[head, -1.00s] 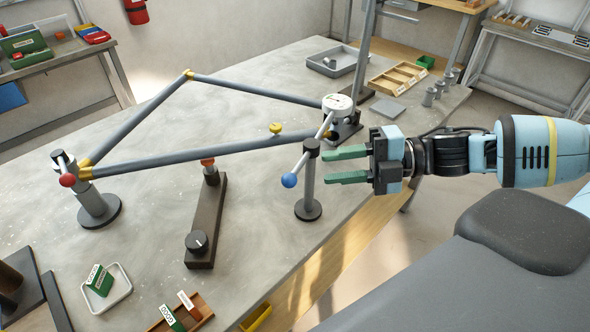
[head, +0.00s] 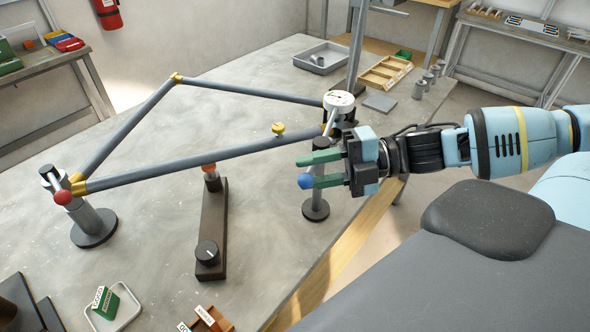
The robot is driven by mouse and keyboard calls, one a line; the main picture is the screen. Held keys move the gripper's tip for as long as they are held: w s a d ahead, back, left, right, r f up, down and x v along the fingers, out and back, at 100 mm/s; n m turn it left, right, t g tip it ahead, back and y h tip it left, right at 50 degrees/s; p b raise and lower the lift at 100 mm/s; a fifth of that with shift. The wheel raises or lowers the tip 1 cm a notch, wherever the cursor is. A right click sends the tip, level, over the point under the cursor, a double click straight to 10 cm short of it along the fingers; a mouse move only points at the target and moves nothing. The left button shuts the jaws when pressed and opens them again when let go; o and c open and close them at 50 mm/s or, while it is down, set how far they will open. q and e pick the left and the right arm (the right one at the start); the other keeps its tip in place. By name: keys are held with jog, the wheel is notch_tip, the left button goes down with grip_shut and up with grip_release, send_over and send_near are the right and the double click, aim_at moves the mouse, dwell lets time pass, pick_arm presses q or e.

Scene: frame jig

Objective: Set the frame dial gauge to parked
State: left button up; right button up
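The dial gauge (head: 340,101) is a round white dial at the right end of the bicycle-like grey frame (head: 200,160); its markings are too small to read. A white arm (head: 330,122) angles down from it. Below stands a dark post on a round base (head: 315,209), with a blue ball knob (head: 305,181) beside it. My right gripper (head: 307,171) is open, its green fingers pointing left in front of the post. The lower fingertip overlaps the ball in view; I cannot tell whether they touch. The fingers hide much of the post. My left gripper is not in view.
A clamp post with a red ball (head: 63,198) holds the frame's left end. A dark bar with a black knob (head: 207,253) stands on the table. A white tray (head: 128,313) is at the front, a grey tray (head: 325,58) and wooden organiser (head: 385,73) at the back.

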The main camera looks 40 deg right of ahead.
jog(key=shift+w+a, duration=0.3)
jog(key=shift+a, duration=0.2)
jog(key=shift+d, duration=0.1)
jog(key=shift+s, duration=0.1)
jog(key=shift+c, duration=0.9)
grip_shut()
